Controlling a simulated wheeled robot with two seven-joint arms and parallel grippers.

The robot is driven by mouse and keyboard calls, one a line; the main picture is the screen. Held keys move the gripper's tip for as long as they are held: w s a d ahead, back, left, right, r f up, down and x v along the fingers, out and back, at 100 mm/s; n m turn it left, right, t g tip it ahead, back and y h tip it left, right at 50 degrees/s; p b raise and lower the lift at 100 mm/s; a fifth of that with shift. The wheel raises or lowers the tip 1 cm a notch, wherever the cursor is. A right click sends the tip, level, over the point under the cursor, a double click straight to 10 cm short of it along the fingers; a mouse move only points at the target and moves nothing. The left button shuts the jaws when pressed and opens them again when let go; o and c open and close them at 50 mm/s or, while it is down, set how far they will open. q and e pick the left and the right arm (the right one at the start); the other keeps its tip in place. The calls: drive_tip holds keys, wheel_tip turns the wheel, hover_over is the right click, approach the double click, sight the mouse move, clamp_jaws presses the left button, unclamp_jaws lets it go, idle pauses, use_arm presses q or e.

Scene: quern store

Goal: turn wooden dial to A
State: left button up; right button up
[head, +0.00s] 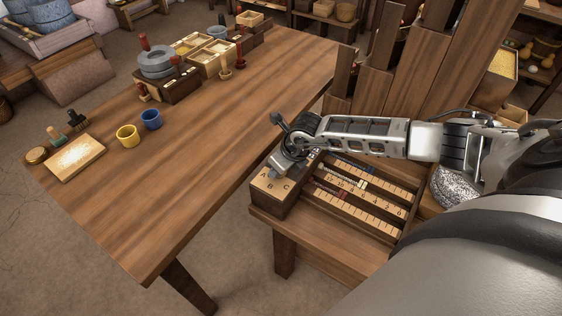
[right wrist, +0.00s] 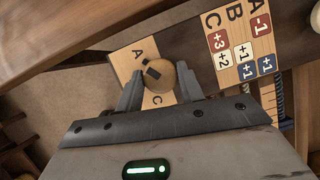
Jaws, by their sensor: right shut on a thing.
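The wooden dial (right wrist: 160,79) shows in the right wrist view as a round knob with a dark mark on its upper left side. It sits on a pale lettered plate (right wrist: 122,62); A shows above left of the knob and C below it. My right gripper (right wrist: 158,92) is shut on the knob, one finger on each side. I cannot tell exactly which letter the mark points to. My left gripper is not in view.
Beside the dial is a wooden frame with numbered scale rows (head: 340,203). A second card (right wrist: 238,45) carries A, B, C and signed numbers. The long table (head: 200,180) holds a yellow cup (head: 127,136), a blue cup (head: 151,120) and a quern (head: 157,63); its middle is clear.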

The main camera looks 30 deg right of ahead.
drive_tip(key=shift+m+h, duration=0.3)
drive_tip(key=shift+m, duration=0.4)
drive_tip(key=o, duration=1)
drive_tip(key=v, duration=1.6)
drive_tip(key=shift+b, duration=0.3)
